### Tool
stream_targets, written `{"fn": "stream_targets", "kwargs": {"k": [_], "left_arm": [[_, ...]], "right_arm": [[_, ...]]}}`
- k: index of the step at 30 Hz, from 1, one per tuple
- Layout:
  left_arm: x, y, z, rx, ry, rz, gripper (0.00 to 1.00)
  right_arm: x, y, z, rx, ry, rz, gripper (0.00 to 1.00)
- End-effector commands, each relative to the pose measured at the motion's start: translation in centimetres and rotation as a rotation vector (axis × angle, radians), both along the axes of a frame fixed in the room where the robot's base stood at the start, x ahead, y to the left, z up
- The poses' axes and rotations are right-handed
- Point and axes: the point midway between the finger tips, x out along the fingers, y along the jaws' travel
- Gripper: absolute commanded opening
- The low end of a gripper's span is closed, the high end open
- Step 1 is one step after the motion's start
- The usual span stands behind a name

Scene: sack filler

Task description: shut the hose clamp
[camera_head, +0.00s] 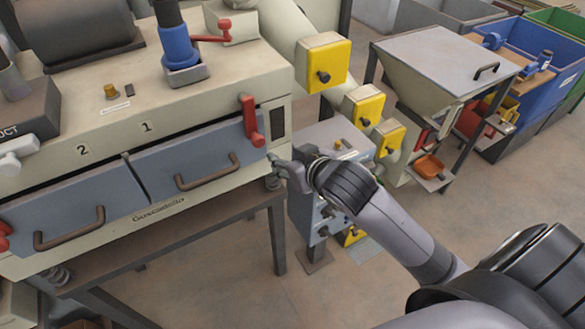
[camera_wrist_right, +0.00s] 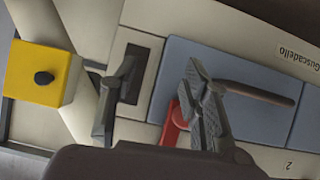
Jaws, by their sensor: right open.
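A blue collar (camera_head: 178,46) sits around a dark upright hose (camera_head: 168,12) on top of the cream machine. A red lever (camera_head: 212,38) sticks out from it to the right; this looks like the hose clamp. I cannot tell for sure how far its lever is open. My right gripper (camera_head: 285,168) is open and empty near the machine's front right corner, well below and right of the collar. In the right wrist view its fingers (camera_wrist_right: 160,78) are spread before the machine front, and the collar does not show. My left gripper is not in view.
A red latch handle (camera_head: 250,122) stands near my right gripper; it shows partly hidden in the wrist view (camera_wrist_right: 172,128). Two blue-grey drawers (camera_head: 150,175) with brown handles front the machine. Yellow boxes (camera_head: 323,62) and a hopper (camera_head: 440,60) stand to the right. Floor is free at the lower middle.

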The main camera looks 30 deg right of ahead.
Motion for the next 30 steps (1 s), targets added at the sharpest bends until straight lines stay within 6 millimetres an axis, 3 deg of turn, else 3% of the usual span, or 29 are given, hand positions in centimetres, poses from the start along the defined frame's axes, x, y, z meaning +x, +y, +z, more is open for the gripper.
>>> {"fn": "stream_targets", "kwargs": {"k": [3, 9, 20, 27, 30], "left_arm": [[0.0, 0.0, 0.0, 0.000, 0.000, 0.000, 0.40], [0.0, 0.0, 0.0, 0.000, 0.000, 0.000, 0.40], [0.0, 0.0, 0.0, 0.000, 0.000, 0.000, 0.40], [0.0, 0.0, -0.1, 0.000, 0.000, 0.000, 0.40], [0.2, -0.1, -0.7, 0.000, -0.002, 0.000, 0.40]], "right_arm": [[0.6, -0.4, -2.0, -0.003, 0.027, -0.008, 0.43], [1.0, -0.7, -3.8, -0.007, 0.049, -0.012, 0.43], [1.1, -0.8, -4.2, -0.007, 0.053, -0.012, 0.43], [1.3, -0.9, -4.1, 0.000, 0.051, -0.016, 0.27], [2.7, -1.3, -3.4, 0.078, 0.035, -0.053, 0.20]]}}
